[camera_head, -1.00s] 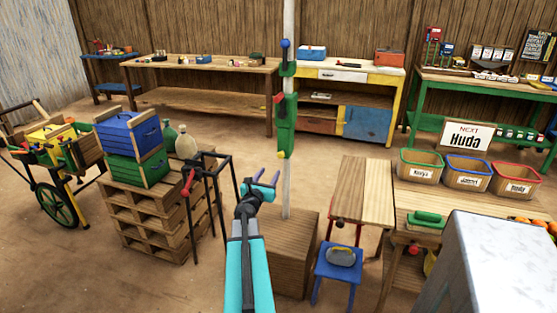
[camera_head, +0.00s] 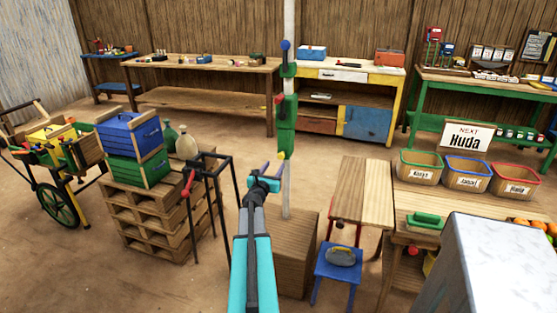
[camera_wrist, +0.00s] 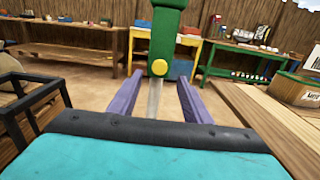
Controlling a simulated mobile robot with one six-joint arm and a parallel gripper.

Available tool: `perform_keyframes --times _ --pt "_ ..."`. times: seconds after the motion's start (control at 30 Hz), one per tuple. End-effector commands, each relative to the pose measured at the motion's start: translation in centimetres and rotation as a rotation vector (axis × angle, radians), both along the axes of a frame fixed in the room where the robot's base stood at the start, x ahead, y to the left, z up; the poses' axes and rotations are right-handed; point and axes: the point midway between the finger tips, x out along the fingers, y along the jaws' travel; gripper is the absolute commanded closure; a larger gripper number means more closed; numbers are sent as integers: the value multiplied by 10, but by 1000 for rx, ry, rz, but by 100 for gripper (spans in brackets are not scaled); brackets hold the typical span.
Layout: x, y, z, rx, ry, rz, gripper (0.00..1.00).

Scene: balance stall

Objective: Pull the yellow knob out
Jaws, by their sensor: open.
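The yellow knob (camera_wrist: 159,67) is on the lower front of a green housing (camera_wrist: 165,35) on an upright pale pole. In the head view the yellow knob (camera_head: 281,156) shows at the bottom of the green part, just beyond my fingertips. My gripper (camera_wrist: 157,95) is open, its two purple fingers apart. In the wrist view the knob sits a little above and between the fingertips, and I see no contact. In the head view my gripper (camera_head: 271,170) is at the pole; the exact gap to the knob cannot be told.
The pole stands at a wooden box (camera_head: 291,250). A black metal frame (camera_head: 215,165) and stacked pallets (camera_head: 160,215) are left of my arm. A wooden bench (camera_head: 362,190) and a blue stool (camera_head: 338,268) are to the right.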

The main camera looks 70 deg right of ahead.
Motion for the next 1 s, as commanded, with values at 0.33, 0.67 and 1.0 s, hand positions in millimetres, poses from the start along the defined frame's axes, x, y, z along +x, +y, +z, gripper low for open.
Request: perform_keyframes --times 0.33,0.67,1.0 --pt "2 -33 1 0 0 -2 56" --pt "4 -61 0 0 0 0 56" --pt "4 -76 0 0 0 -1 56"
